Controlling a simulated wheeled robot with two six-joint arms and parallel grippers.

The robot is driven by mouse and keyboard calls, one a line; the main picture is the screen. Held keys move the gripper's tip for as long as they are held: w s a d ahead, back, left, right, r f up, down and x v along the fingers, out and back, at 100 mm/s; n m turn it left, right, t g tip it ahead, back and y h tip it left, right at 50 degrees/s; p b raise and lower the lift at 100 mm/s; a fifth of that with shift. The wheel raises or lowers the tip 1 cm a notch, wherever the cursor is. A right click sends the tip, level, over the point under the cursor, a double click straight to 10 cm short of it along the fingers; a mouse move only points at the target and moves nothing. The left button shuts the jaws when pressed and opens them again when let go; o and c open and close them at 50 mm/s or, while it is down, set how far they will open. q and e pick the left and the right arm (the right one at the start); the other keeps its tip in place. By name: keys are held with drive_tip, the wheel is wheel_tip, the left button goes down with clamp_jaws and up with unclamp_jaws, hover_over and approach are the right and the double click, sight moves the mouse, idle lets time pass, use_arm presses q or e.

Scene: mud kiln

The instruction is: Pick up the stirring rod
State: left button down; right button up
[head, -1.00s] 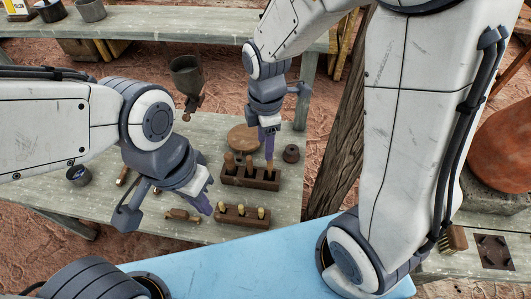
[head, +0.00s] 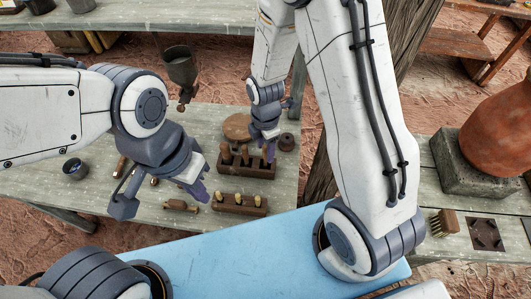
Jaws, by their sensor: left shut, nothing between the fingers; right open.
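A dark wooden rack (head: 246,168) stands on the grey wooden table and holds several upright wooden-handled pieces (head: 226,153). Which of them is the stirring rod, if any, I cannot tell. My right gripper (head: 267,150) is open and points down at the right end of this rack, over its right-hand piece. Its fingers partly hide that piece, and I cannot tell whether they touch it.
A small wooden-handled tool (head: 180,205) lies below my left gripper. A dark jar (head: 75,168) stands at left. A clay pot (head: 497,130) sits on a stone block at right.

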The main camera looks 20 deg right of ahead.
drive_tip(key=shift+f, duration=0.55)
clamp_jaws()
drive_tip(key=shift+r, duration=0.1)
